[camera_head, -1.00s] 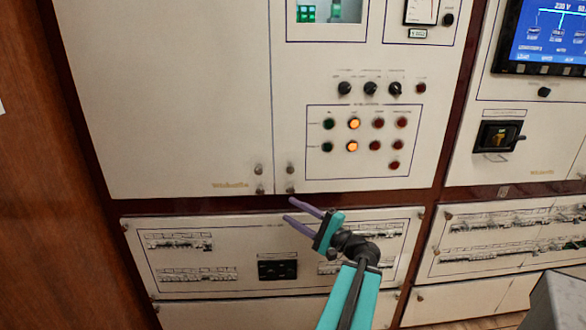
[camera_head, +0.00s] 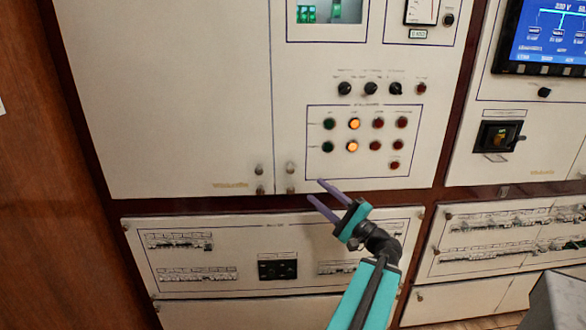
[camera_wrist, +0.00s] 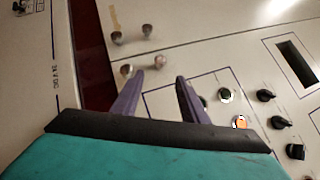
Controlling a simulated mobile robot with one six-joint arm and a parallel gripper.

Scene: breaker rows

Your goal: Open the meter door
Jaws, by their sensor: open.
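The pale door with the analog meter (camera_head: 421,11) at its top is the right-hand upper door (camera_head: 345,60). Two small metal knobs (camera_head: 290,168) sit one above the other at its lower left corner. My gripper (camera_head: 316,190) is open and empty, just right of the lower knob at the door's bottom edge. In the wrist view, the open purple fingers (camera_wrist: 159,76) point toward this knob pair; one knob (camera_wrist: 160,61) shows just beyond and between the tips, the other (camera_wrist: 126,70) beside the left tip. I see no contact. The door is shut.
A matching left door (camera_head: 165,90) has its own knob pair (camera_head: 259,168) across a narrow seam. Lamps (camera_head: 353,124) and rotary switches (camera_head: 370,88) project from the meter door. A breaker panel (camera_head: 225,257) lies below. A grey box (camera_head: 558,300) stands at the lower right.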

